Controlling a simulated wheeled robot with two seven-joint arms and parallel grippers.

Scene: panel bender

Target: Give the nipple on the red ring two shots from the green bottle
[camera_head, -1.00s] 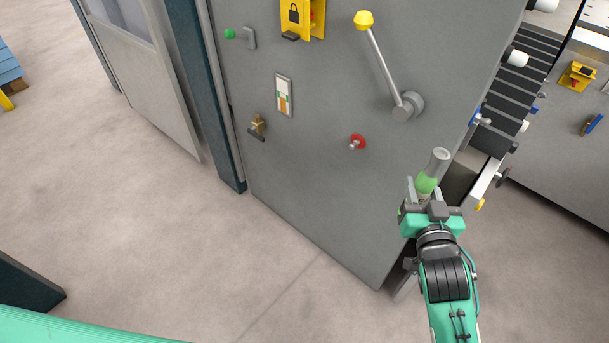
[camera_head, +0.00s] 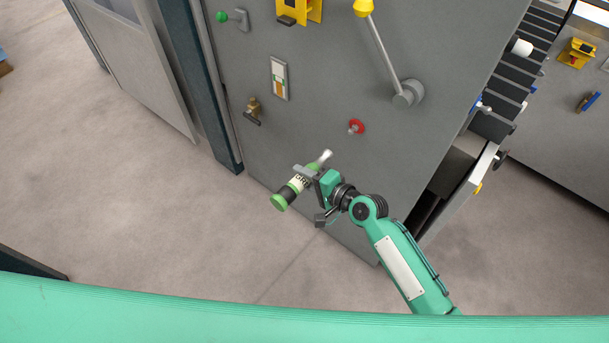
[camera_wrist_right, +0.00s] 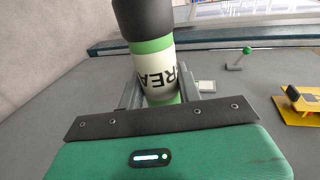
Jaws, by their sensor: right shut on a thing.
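The red ring (camera_head: 356,126) with its small nipple at the centre sits on the grey machine panel. My right gripper (camera_head: 303,176) is shut on the green bottle (camera_head: 281,201), below and left of the ring and apart from it. The bottle is tilted, its pale tip pointing up and right toward the panel and its green and dark end down and left. In the right wrist view the bottle (camera_wrist_right: 158,75), with a cream label and black lettering, stands between the fingers. Its tip is hidden there. My left gripper is not in view.
The panel (camera_head: 300,110) also carries a yellow-knobbed lever (camera_head: 385,55), a brass valve (camera_head: 253,110), a level gauge (camera_head: 279,78), a green-knobbed handle (camera_head: 232,18) and a yellow lockout box (camera_head: 299,10). Open floor (camera_head: 140,200) lies at the left.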

